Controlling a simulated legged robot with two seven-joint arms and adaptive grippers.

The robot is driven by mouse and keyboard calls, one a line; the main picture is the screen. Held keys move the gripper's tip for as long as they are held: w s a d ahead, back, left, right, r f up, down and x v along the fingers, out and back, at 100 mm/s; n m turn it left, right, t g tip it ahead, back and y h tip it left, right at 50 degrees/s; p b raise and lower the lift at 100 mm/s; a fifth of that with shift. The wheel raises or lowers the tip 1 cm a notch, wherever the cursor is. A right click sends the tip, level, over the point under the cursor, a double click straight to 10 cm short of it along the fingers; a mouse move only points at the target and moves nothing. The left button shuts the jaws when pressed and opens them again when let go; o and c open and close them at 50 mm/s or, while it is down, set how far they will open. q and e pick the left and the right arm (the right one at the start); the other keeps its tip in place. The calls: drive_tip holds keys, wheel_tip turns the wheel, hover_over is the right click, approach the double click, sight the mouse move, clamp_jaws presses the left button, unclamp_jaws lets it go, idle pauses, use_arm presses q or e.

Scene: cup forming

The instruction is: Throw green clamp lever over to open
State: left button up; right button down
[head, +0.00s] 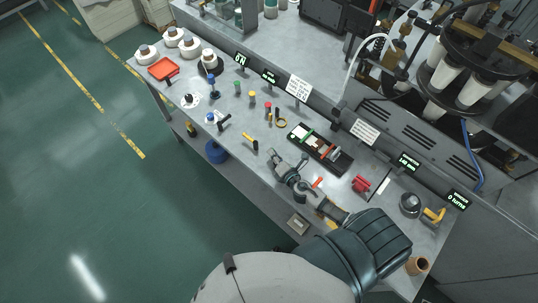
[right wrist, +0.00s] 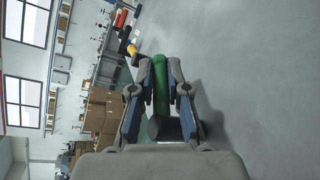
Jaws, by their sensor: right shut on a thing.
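The green clamp lever (right wrist: 161,90) shows in the right wrist view as a straight green bar between my fingers, with a dark grey round end below it. My right gripper (right wrist: 160,68) is shut on it, one finger along each side. In the head view my right gripper (head: 289,165) is low over the front part of the bench, in front of a black tray. The lever cannot be made out clearly there. My left gripper is not in view.
The black tray (head: 340,168) with green, white and red parts lies behind the gripper. A yellow-and-black hammer (head: 250,142) lies to its left, a red part (head: 361,184) to its right. The grey bench (head: 185,122) has several small tools and an open front edge.

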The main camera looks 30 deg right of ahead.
drive_tip(key=shift+s+a+f, duration=0.1)
drive_tip(key=shift+s+f, duration=0.1)
drive_tip(key=shift+f, duration=0.25)
drive_tip(key=c, duration=1.2)
unclamp_jaws()
drive_tip(key=shift+o, duration=0.2)
drive_tip(key=shift+w, duration=0.25)
drive_tip(key=shift+r, duration=0.1)
drive_tip(key=v, duration=1.2)
